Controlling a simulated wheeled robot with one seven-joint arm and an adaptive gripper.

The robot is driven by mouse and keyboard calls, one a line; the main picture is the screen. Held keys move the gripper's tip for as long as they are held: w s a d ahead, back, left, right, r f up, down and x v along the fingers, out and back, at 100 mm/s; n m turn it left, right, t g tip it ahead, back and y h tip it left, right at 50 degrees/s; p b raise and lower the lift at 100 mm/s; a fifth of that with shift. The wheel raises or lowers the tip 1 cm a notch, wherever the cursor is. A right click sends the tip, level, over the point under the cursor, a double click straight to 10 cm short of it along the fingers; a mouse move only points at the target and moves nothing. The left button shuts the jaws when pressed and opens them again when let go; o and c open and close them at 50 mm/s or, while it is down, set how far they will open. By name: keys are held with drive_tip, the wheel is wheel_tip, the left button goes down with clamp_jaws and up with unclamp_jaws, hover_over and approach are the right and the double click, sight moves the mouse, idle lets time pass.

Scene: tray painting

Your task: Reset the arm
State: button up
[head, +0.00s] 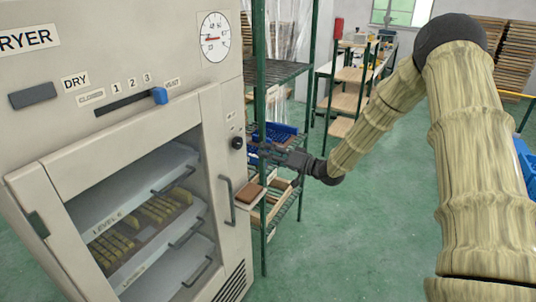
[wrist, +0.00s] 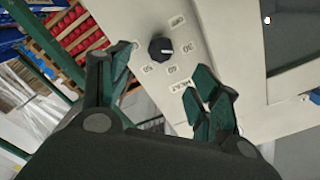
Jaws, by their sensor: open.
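My arm, in a tan ribbed sleeve (head: 470,150), reaches from the right of the head view to my gripper (head: 282,157) in front of the green rack, close to the dryer's right side. In the wrist view my gripper (wrist: 160,82) is open, with its green-padded fingers apart and nothing between them. A black round knob (wrist: 161,48) on the pale dryer panel lies just beyond the fingertips, with numbers around it; I see no contact. The knob also shows in the head view (head: 238,143).
The dryer (head: 215,110) has a dial, a blue slider (head: 160,95) and a shut glass door with a handle (head: 228,200); trays of yellowish pieces are inside. A green rack (head: 275,72) holding blue and brown trays stands beside it. Green floor (head: 350,240) is clear below my arm.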

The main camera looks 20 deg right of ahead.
drive_tip(key=s+a+f+m+g+h, duration=0.15)
drive_tip(key=s+a+f, duration=0.25)
drive_tip(key=f, duration=0.5)
drive_tip(key=s+a+f+g+h, duration=0.1)
drive_tip(key=s+a+f+h, duration=0.25)
drive_tip(key=f, duration=0.55)
drive_tip(key=s+a+f+g+h+b, duration=0.1)
drive_tip(key=s+a+f+g+h, duration=0.2)
drive_tip(key=s+f, duration=1.05)
drive_tip(key=s+f+g+h, duration=0.1)
drive_tip(key=s+f+g, duration=0.2)
drive_tip(key=s, duration=0.8)
drive_tip(key=s+f+n+g+h, duration=0.1)
drive_tip(key=s+f+g, duration=0.1)
drive_tip(key=s, duration=0.9)
drive_tip(key=s+a+f+n+g+h, duration=0.1)
drive_tip(key=s+f+g, duration=0.2)
drive_tip(key=s, duration=0.8)
drive_tip(key=shift+f+g+b, duration=0.35)
drive_tip(key=shift+f, duration=0.35)
